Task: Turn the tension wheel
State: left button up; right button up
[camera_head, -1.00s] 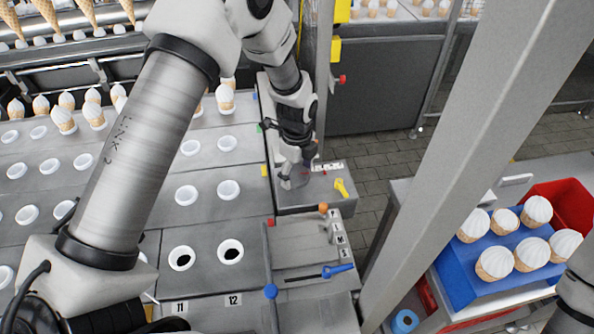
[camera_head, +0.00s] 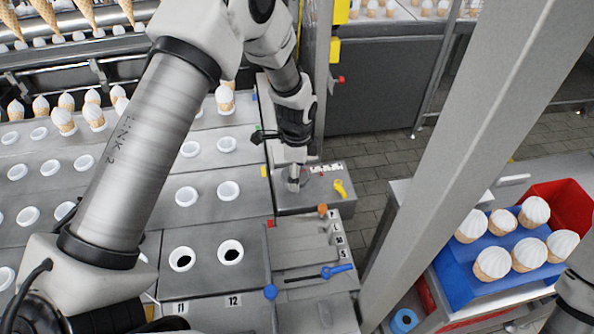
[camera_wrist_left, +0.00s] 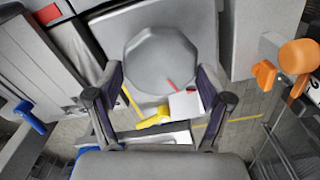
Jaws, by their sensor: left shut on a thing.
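The tension wheel (camera_wrist_left: 160,58) is a grey, eight-sided knob with a red line on its near right edge, seen in the left wrist view. My left gripper (camera_wrist_left: 160,88) has one dark-padded finger on each side of it and is shut on it. In the head view my left gripper (camera_head: 293,180) reaches down onto the small grey panel (camera_head: 316,201) beside the lane plates, and hides most of the wheel. A white scale label (camera_head: 326,168) with a red mark lies just right of the gripper. My right gripper is out of view.
A yellow lever (camera_head: 341,189) sits close right of my left gripper. An orange knob (camera_head: 323,210) and a blue-handled slider (camera_head: 336,271) are nearer. A grey post (camera_head: 450,150) stands to the right, before a blue tray (camera_head: 463,277) of filled cones.

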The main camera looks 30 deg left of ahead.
pick_arm(q)
jog(key=n, duration=0.6)
jog(key=shift+a+f, duration=0.1)
jog(key=shift+f, duration=0.05)
jog(key=n, duration=0.7)
jog(key=shift+a+p, duration=0.15)
jog(key=shift+p, duration=0.25)
jog(key=o, duration=1.1)
jog(key=shift+w, duration=0.1)
notch_tip(320, 180, up, 12)
jog(key=shift+r, duration=0.1)
